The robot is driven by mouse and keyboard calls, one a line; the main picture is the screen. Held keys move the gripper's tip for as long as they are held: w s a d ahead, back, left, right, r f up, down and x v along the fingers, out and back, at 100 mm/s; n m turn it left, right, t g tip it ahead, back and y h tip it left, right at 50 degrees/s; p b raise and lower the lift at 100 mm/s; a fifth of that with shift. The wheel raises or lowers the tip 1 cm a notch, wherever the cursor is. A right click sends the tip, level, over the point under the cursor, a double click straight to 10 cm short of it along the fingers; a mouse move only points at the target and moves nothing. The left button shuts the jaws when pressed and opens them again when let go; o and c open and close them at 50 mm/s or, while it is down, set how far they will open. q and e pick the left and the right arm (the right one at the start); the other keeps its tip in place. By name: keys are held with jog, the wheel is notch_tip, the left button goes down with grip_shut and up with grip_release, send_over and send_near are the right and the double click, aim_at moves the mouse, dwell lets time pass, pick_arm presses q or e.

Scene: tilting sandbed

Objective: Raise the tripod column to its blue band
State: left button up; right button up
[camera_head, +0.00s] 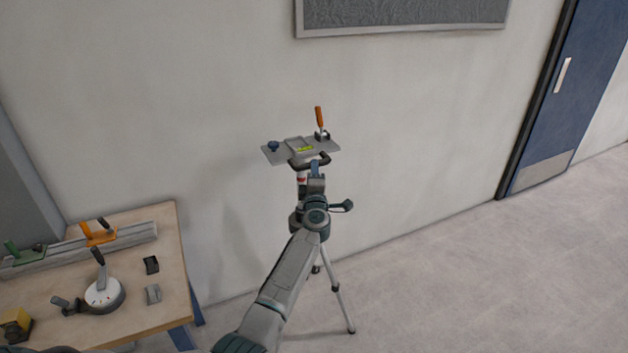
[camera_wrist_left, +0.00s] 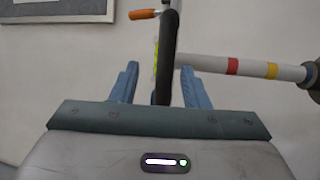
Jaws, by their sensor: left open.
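The tripod (camera_head: 336,290) stands on the floor by the wall, partly hidden behind my left arm. A grey plate (camera_head: 275,152) with a yellow-green level tops it. A dark curved handle (camera_head: 323,160) is under the plate. No blue band shows. My left gripper (camera_head: 314,168) is open; in the left wrist view its fingers (camera_wrist_left: 162,85) are either side of the dark handle (camera_wrist_left: 169,50). My right gripper is not in view.
A wooden workbench (camera_head: 172,240) with clamps, a rail and small parts stands at the left. A dark side lever (camera_head: 342,206) sticks out to the right of my wrist. A framed board hangs above, a blue door (camera_head: 565,100) is at the right. The right floor is clear.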

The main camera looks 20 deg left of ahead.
pick_arm(q)
jog(key=v, duration=0.4)
jog(key=shift+a, duration=0.1)
dwell(0.3)
